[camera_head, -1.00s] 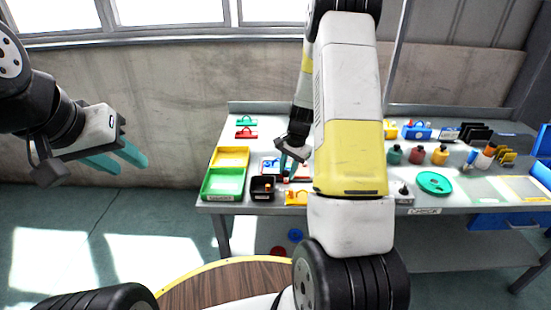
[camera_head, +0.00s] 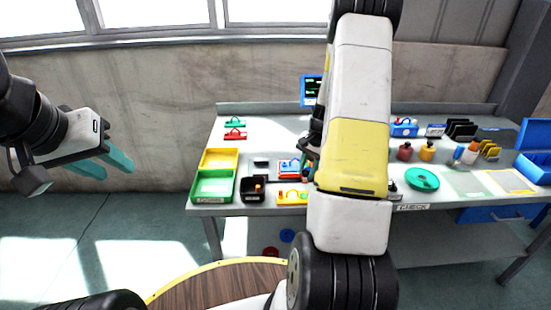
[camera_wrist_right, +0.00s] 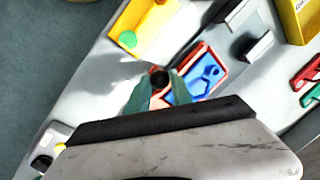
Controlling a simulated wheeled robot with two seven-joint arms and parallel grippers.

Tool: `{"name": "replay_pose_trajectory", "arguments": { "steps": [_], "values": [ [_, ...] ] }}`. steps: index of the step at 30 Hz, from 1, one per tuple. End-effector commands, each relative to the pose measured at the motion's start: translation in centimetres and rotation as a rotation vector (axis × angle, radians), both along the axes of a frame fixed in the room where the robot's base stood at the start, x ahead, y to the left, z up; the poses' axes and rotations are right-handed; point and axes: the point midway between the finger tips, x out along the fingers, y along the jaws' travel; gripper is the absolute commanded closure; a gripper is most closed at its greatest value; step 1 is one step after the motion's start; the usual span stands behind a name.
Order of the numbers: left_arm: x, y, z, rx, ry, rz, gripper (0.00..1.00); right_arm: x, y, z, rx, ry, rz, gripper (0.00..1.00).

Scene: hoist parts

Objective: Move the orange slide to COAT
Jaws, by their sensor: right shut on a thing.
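My right gripper (camera_wrist_right: 160,82) is shut on a dark, round-ended piece (camera_wrist_right: 160,79) in the right wrist view. Only the end of that piece shows, so I cannot tell whether it is the orange slide. In the head view my right gripper (camera_head: 308,167) is mostly hidden by its own arm, over the middle of the bench. A red tray with a blue inside (camera_wrist_right: 207,73) lies just beside the fingers; it also shows in the head view (camera_head: 289,167). My left gripper (camera_head: 104,167) is open and empty, left of the bench. I cannot read a COAT label.
A yellow plate (camera_head: 291,199) lies near the front edge. Bottles (camera_head: 427,150) and a green dish (camera_head: 421,179) stand right, near a CHECK label (camera_head: 413,207).

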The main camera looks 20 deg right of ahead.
Motion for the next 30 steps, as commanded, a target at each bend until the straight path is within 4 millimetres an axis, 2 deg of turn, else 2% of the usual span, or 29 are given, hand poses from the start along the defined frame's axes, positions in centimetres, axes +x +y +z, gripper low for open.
{"name": "replay_pose_trajectory", "arguments": {
  "steps": [1, 6, 12, 27, 28, 30],
  "values": [
    [0.0, 0.0, 0.0, 0.0, 0.0, 0.0, 0.64, -0.4, -1.3, 0.0, -0.001, 0.0, -0.006, 1.0],
    [0.0, 0.0, 0.0, 0.0, 0.0, 0.0, 0.64, -1.2, -4.2, 0.0, -0.001, 0.001, -0.004, 1.0],
    [0.0, 0.0, 0.0, 0.0, 0.0, 0.0, 0.64, -1.8, -6.2, 0.0, 0.0, 0.001, -0.003, 1.0],
    [0.0, 0.0, 0.0, 0.0, 0.0, 0.0, 0.64, -2.0, -6.9, 0.0, 0.0, 0.001, 0.001, 1.0],
    [0.0, 0.0, 0.0, 0.0, 0.0, 0.0, 0.64, -2.0, -6.9, 0.0, 0.0, 0.001, 0.001, 0.71],
    [0.0, 0.0, 0.0, 0.0, 0.0, 0.0, 0.64, -2.0, -6.9, 0.0, 0.0, 0.001, 0.001, 0.58]
  ]
}}
